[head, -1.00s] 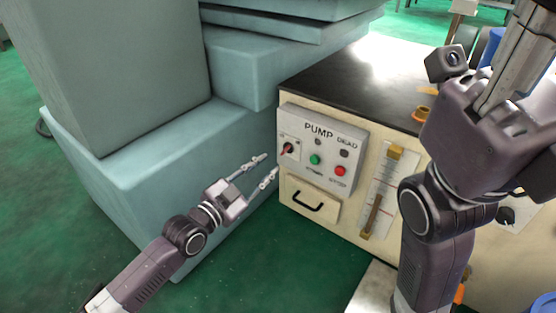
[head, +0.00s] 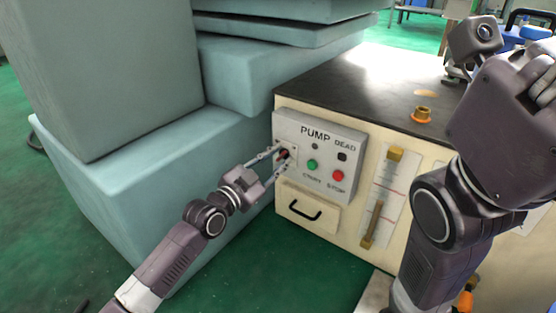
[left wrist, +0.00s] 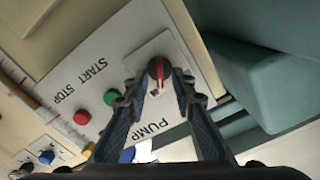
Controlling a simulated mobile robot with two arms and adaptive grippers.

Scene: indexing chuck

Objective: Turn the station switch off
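My left gripper (left wrist: 159,82) is open, with one fingertip on each side of the knob. The tips are close to the knob; I cannot tell if they touch it. My right arm stands at the right of the head view, its fingers outside the picture.
A green button (head: 312,164) and a red button (head: 338,176) are right of the switch. A drawer with a black handle (head: 304,212) is below the panel. Large teal blocks (head: 160,150) stand close on the left. The green floor (head: 250,270) in front is clear.

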